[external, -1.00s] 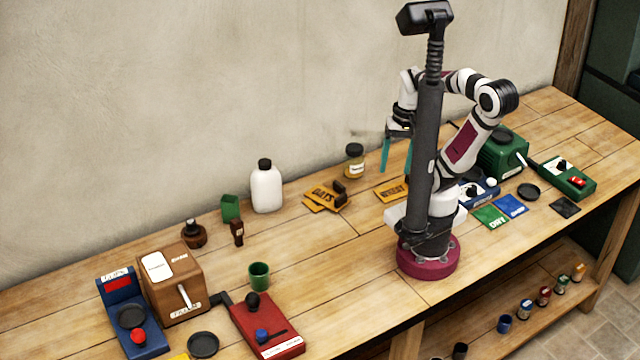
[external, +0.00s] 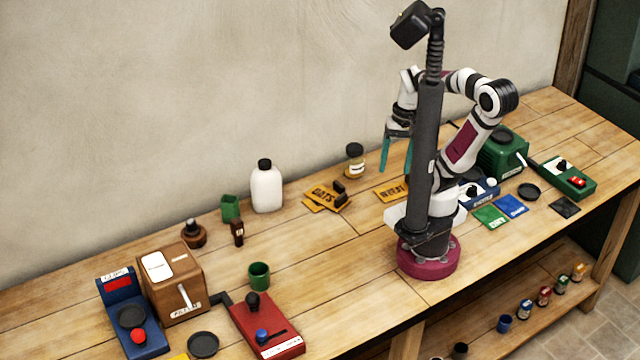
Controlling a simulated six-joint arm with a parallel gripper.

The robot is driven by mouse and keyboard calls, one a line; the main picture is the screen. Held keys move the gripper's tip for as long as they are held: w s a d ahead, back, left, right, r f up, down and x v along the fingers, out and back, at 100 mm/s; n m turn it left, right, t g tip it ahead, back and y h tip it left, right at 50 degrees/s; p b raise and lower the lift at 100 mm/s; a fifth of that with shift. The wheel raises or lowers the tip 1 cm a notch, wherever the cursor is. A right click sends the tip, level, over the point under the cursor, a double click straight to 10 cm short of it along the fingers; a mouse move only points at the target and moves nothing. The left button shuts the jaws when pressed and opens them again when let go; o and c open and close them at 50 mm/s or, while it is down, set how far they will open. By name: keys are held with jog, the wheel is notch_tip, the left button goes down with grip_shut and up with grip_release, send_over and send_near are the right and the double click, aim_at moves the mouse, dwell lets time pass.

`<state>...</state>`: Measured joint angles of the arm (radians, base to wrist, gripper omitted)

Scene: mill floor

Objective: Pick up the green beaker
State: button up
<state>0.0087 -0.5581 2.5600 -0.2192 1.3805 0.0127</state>
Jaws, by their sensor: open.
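The green beaker (external: 259,275) stands upright on the wooden bench, left of centre, just behind the red device. It looks open at the top. My gripper (external: 396,165) points down with its teal fingers apart, above the back of the bench to the right of the jar. It is well to the right of the beaker and holds nothing that I can see. The column partly hides the right finger.
A red device (external: 268,325) stands close in front of the beaker. A brown box machine (external: 172,285) is to its left, a dark brown bottle (external: 237,232) and a white bottle (external: 266,188) behind. Bench boards (external: 335,270) between beaker and my base are clear.

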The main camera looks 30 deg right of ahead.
dwell(0.4)
jog(key=o, duration=0.5)
jog(key=shift+o, duration=0.2)
